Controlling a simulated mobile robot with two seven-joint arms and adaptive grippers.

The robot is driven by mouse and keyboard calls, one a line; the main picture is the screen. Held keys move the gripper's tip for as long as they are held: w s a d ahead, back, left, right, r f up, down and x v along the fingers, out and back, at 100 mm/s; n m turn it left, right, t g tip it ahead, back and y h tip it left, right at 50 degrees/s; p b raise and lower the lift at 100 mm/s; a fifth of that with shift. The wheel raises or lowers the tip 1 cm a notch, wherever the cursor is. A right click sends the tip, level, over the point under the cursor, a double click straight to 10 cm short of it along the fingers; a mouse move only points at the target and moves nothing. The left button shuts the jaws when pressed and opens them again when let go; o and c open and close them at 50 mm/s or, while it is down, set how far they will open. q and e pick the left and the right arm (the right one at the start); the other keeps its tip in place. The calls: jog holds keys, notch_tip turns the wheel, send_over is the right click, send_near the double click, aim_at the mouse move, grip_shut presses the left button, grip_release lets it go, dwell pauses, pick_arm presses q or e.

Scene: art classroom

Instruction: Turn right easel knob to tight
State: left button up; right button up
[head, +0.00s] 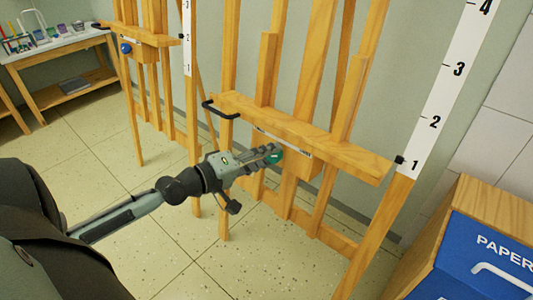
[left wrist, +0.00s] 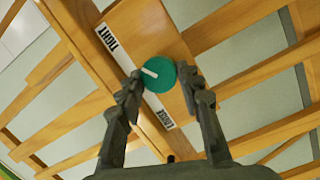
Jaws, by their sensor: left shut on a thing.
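The right easel's knob is round and green, with a white pointer line, and shows in the left wrist view (left wrist: 160,82) and the head view (head: 278,157). It sits on the easel's wooden centre post beside a white label strip (left wrist: 150,97) reading TIGHT at its upper end and LOOSE at its lower end. In the wrist view the white line points left and slightly up, toward the strip between the two words. My left gripper (head: 269,154) is shut on the knob, one finger on each side, and also shows in the wrist view (left wrist: 163,82). My right gripper is out of view.
The right easel's wooden ledge (head: 300,132) runs just above my gripper, with a black handle (head: 219,108) at its left end. A left easel has a blue knob (head: 126,48). A blue-fronted paper bin (head: 478,258) stands at the lower right. Open tiled floor lies left.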

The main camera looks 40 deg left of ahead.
pick_arm(q)
jog(key=shift+d, duration=0.1)
dwell(0.3)
jog(key=o, duration=1.2)
jog(key=shift+c, duration=0.2)
jog(key=v, duration=0.7)
jog(key=shift+s, duration=0.3)
jog(key=shift+r, duration=0.1)
